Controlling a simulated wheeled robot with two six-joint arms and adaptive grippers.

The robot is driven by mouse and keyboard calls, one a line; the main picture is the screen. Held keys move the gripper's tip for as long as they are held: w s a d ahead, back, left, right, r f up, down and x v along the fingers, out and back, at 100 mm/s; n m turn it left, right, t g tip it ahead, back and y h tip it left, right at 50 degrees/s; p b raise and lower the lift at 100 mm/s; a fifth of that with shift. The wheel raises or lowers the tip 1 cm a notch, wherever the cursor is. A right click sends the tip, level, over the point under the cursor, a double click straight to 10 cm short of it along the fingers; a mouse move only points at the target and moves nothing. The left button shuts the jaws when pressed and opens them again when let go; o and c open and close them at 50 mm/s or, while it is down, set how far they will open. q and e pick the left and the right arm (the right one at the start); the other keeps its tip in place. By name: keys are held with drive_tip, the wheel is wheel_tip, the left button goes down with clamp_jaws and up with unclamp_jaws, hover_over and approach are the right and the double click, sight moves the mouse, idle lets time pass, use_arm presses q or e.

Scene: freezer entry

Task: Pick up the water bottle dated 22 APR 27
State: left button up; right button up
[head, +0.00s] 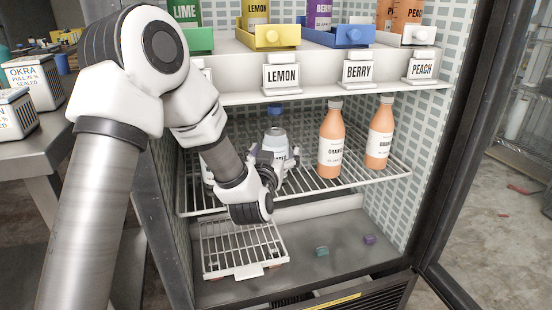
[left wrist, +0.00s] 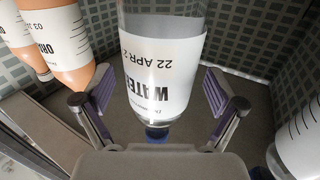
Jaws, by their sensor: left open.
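A clear water bottle (head: 275,134) with a blue cap and a white label stands on the wire shelf (head: 305,178). In the left wrist view the bottle (left wrist: 165,75) appears upside down; its label reads WATER and 22 APR 2, with the last digit cut off by the curve. My left gripper (head: 273,160) is at the bottle. In the left wrist view its open fingers (left wrist: 155,103) are on either side of the bottle, with gaps showing beside it. My right gripper is not in view.
Two orange bottles (head: 330,140) (head: 379,135) stand to the right on the shelf. Another white-labelled bottle (head: 206,171) is partly hidden behind my arm. A white upper shelf edge (head: 315,78) overhangs. A wire rack (head: 243,247) lies below. The door frame (head: 440,150) is at right.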

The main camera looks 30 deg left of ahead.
use_arm(q)
drive_tip(key=shift+w+a, duration=0.15)
drive_tip(key=shift+w, duration=0.3)
drive_tip(key=c, duration=1.6)
drive_tip(key=shift+c, duration=0.9)
drive_tip(key=shift+r, duration=0.1)
